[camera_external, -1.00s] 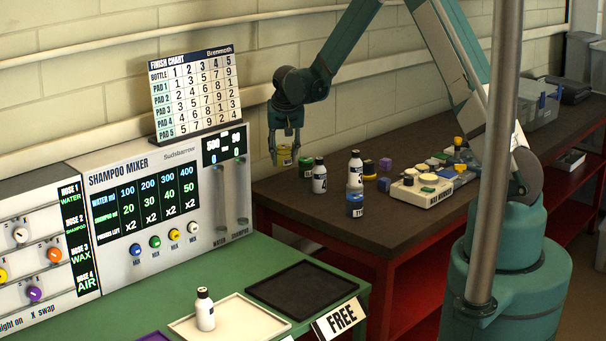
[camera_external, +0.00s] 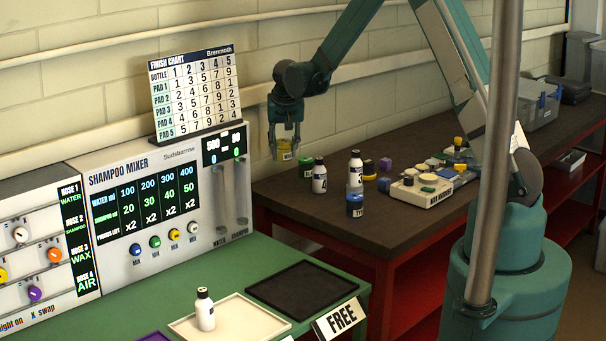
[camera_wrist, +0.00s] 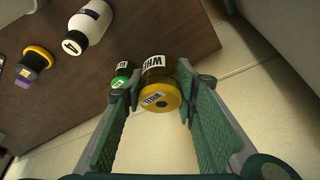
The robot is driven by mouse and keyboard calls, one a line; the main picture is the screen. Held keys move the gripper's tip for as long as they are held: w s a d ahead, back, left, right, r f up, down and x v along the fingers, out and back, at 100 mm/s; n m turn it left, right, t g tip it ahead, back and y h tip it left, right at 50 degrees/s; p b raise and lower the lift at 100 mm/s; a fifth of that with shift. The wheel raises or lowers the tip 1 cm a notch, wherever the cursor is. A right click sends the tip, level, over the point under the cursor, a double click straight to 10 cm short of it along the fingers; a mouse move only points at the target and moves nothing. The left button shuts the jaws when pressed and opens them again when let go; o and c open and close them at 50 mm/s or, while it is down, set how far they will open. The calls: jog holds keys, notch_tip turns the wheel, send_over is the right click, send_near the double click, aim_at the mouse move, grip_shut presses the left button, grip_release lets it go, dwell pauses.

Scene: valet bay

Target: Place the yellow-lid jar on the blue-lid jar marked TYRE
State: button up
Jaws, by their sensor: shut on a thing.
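The yellow-lid jar (camera_external: 284,151) is held between the fingers of my gripper (camera_external: 284,137), raised at the far left edge of the brown table. In the wrist view the jar (camera_wrist: 159,97) shows its yellow lid and a label beginning "WHE", with a finger of my gripper (camera_wrist: 158,80) on each side. The blue-lid jar (camera_external: 355,205) stands upright near the table's front left edge, to the right of and apart from my gripper. Its label is too small to read, and I do not make it out in the wrist view.
A green-lid jar (camera_external: 306,167) stands close to the held jar. Two white bottles (camera_external: 319,176) (camera_external: 355,170) stand near the blue-lid jar, one right behind it. A black-and-yellow item (camera_external: 369,168), small blocks and a cream board (camera_external: 422,192) lie further right.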

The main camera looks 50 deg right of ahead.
jog(key=shift+s, duration=0.1)
jog(key=shift+s+d+r+b, duration=0.1)
jog(key=shift+s+r+b, duration=0.35)
jog(key=shift+s, duration=0.2)
jog(key=s+r+b, duration=0.5)
jog(key=s+b, duration=0.1)
jog(key=s, duration=0.7)
jog(key=r+m+b, duration=0.1)
jog(key=b, duration=0.5)
send_over(355, 196)
jog(key=shift+w+d, duration=0.1)
jog(key=shift+d, duration=0.05)
jog(key=shift+f, duration=0.1)
jog(key=shift+f+b, duration=0.6)
jog(key=shift+f, duration=2.25)
jog(key=shift+f+b, duration=0.35)
jog(key=shift+f, duration=1.7)
